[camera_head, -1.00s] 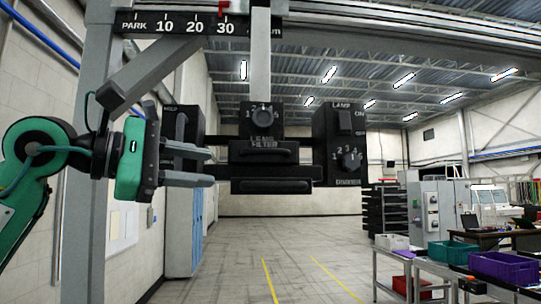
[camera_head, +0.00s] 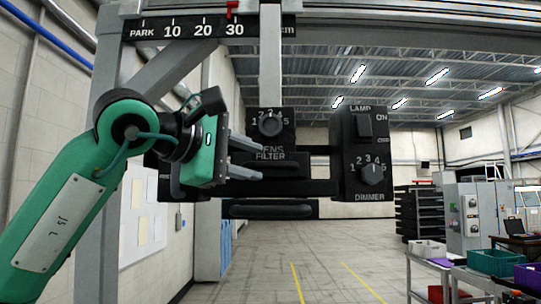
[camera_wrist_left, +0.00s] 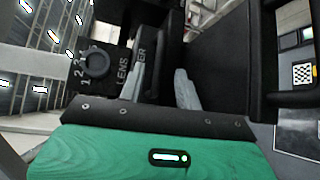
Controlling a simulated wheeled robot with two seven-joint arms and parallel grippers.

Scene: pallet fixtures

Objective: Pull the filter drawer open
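The filter drawer (camera_head: 290,166) is a black front under the FILTER label, below the lens knob (camera_head: 270,124), on a black fixture. My left gripper (camera_head: 246,158) comes in from the left in the head view, its two grey fingers apart, one above the other, at the drawer's left end. In the left wrist view the fingers (camera_wrist_left: 162,92) stand apart with dark fixture parts between and beyond them; the FILTER lettering is partly hidden by one finger. I cannot tell if they touch the drawer. The drawer's left end is hidden. My right gripper is not in view.
A lamp box (camera_head: 364,150) with a switch and dimmer knob is at the right. A black bar handle (camera_head: 272,209) hangs lower on the fixture. A PARK-to-30 cm scale (camera_head: 190,28) runs above. A bench with bins (camera_head: 495,262) is far right; the floor between is clear.

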